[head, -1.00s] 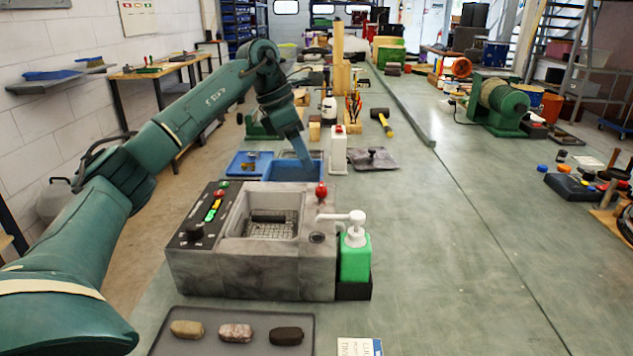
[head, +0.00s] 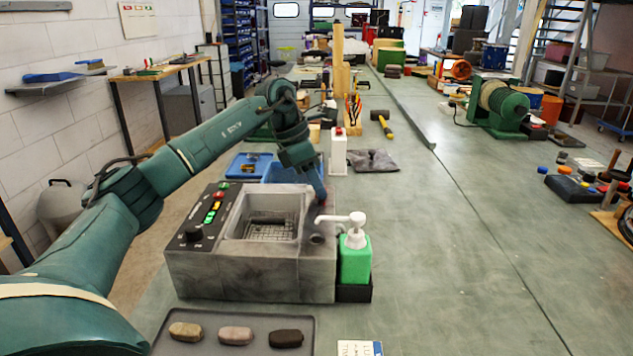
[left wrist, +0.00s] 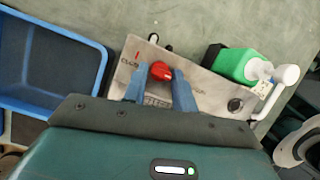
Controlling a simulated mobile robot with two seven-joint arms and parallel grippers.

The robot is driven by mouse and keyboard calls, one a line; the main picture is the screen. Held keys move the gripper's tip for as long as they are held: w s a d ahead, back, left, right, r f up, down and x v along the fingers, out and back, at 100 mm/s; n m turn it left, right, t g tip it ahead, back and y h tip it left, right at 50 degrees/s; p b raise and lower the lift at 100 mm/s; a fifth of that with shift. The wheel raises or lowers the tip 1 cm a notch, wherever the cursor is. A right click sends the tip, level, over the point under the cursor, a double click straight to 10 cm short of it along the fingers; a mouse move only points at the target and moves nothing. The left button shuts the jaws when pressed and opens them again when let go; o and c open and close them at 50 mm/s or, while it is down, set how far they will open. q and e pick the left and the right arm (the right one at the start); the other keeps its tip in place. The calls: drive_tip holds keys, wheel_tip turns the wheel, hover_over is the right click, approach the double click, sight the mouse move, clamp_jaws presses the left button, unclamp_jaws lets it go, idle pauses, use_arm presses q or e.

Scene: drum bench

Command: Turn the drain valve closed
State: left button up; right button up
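The drain valve is a red knob (left wrist: 162,71) on the grey stone-look top of the sink unit (head: 255,278). In the left wrist view it shows between the two blue fingertips, with lettering on the panel at its left. Its pointing direction is hard to read. My left gripper (left wrist: 160,76) is open, with a finger on each side of the knob; a small gap shows on the left, and I cannot tell whether the right finger touches it. In the head view my left gripper (head: 320,191) reaches down at the unit's back right corner and hides the knob. My right gripper is not in view.
A green soap bottle with a white pump (head: 355,258) stands at the unit's right side, close to the valve. A blue bin (left wrist: 92,80) lies behind the unit. A tray with three soap bars (head: 235,335) lies in front.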

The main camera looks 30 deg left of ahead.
use_arm(q)
drive_tip(key=c, duration=0.5)
drive_tip(key=shift+c, duration=0.2)
drive_tip(key=shift+n, duration=0.4)
drive_tip(key=n, duration=0.1)
drive_tip(key=n+t+y+p, duration=0.1)
drive_tip(key=n, duration=0.1)
drive_tip(key=shift+s+d+r, duration=0.1)
drive_tip(key=shift+d+r, duration=0.05)
drive_tip(key=n+y+p, duration=0.1)
drive_tip(key=n, duration=0.2)
drive_tip(key=shift+d+t, duration=0.1)
drive_tip(key=shift+t, duration=0.3)
drive_tip(key=n, duration=0.2)
drive_tip(key=n+y, duration=0.1)
drive_tip(key=n, duration=0.1)
drive_tip(key=n+y, duration=0.1)
drive_tip(key=n, duration=0.1)
drive_tip(key=shift+d, duration=0.25)
drive_tip(key=n+y, duration=0.2)
drive_tip(key=n, duration=0.2)
drive_tip(key=shift+d, duration=0.15)
drive_tip(key=shift+n, duration=0.3)
drive_tip(key=o, duration=0.9)
